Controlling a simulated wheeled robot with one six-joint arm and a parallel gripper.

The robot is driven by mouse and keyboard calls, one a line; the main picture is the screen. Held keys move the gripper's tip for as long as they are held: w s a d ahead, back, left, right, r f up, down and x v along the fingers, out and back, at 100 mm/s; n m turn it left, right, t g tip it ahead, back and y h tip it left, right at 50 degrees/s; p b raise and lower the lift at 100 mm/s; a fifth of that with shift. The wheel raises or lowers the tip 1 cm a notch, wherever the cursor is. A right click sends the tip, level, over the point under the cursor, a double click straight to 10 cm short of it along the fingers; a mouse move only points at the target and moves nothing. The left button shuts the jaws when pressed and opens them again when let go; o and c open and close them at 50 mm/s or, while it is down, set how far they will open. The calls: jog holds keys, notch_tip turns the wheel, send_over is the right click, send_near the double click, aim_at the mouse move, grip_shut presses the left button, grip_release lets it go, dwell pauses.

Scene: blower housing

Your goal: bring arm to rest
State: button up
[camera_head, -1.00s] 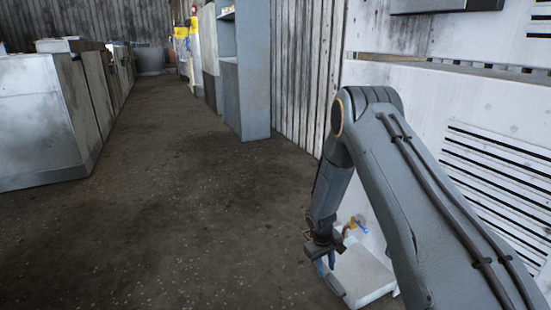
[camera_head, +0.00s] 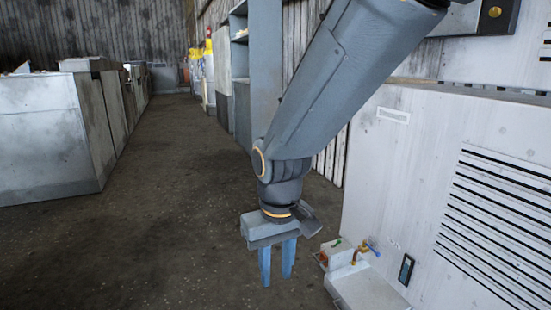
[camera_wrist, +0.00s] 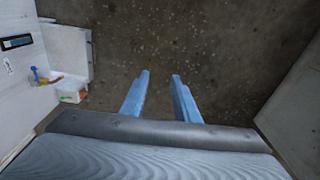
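My gripper (camera_head: 277,264) hangs from my arm near the middle of the body camera view, its two blue fingers pointing down over the dark floor. The fingers are apart with nothing between them. In the wrist view my gripper (camera_wrist: 160,85) also shows open and empty, with only floor beyond the fingertips. It is left of the white housing and touches nothing that I can see.
A white housing (camera_head: 400,140) with a slatted vent stands at the right. At its foot are a pale ledge (camera_head: 365,290) and a small valve (camera_head: 368,248) with coloured handles. Grey cabinets (camera_head: 45,140) stand at the left. The floor between (camera_head: 170,200) is clear.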

jog(key=s+a+r+y, duration=0.1)
jog(key=s+r, duration=0.2)
jog(key=s, duration=0.5)
jog(key=s+r+y, duration=0.1)
jog(key=s+r, duration=0.1)
jog(key=s, duration=0.7)
jog(key=d+r+m+h+p, duration=0.1)
jog(key=d+r+m+p, duration=0.1)
jog(key=d+r+p, duration=0.8)
jog(key=d+r+m+h+p, duration=0.1)
jog(key=d+r+m+p, duration=0.2)
jog(key=d+r+p, duration=0.7)
notch_tip(320, 180, up, 6)
jog(key=p, duration=1.4)
jog(key=shift+w+g+p, duration=0.2)
jog(key=shift+g+p, duration=0.2)
jog(key=shift+d+f, duration=0.1)
